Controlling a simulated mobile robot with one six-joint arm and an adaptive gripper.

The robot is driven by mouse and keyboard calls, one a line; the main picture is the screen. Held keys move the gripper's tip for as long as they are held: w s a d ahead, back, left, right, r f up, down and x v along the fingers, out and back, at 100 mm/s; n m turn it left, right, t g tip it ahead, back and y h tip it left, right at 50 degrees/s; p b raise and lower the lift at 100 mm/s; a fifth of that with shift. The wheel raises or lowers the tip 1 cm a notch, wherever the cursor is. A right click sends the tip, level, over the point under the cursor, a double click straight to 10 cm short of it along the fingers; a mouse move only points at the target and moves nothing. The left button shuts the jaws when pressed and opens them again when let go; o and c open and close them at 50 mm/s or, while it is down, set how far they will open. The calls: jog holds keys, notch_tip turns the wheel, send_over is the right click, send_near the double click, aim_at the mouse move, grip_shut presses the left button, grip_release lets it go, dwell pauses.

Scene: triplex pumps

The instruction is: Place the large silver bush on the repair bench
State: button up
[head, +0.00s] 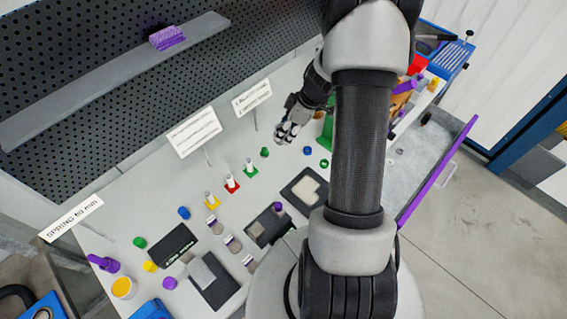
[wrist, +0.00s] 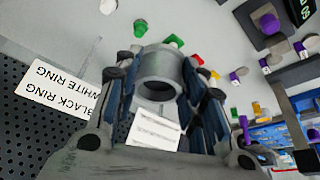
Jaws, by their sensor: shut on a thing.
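The large silver bush (wrist: 158,70) is a short, thick metal ring with a round bore facing the wrist camera. My gripper (wrist: 162,82) is shut on it, with fingers on both sides. In the head view my gripper (head: 287,130) is above the far part of the light grey bench (head: 150,205), near the label signs. The bush is hard to make out there among the fingers. No label in view names the repair bench, so I cannot tell which surface it is.
Two white signs (head: 194,132) stand behind my gripper, before a dark pegboard (head: 100,100). Small coloured parts, dark trays (head: 305,188) and a black block (head: 172,246) occupy the bench. A grey surface with a purple edge (head: 437,172) lies right of my arm.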

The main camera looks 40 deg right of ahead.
notch_tip(320, 180, down, 20)
jog(key=b, duration=0.8)
jog(key=shift+w+a+r+b, duration=0.1)
jog(key=shift+r+b, duration=0.05)
jog(key=shift+b, duration=0.25)
jog(key=shift+r, duration=0.1)
jog(key=o, duration=1.1)
jog(key=shift+o, duration=0.2)
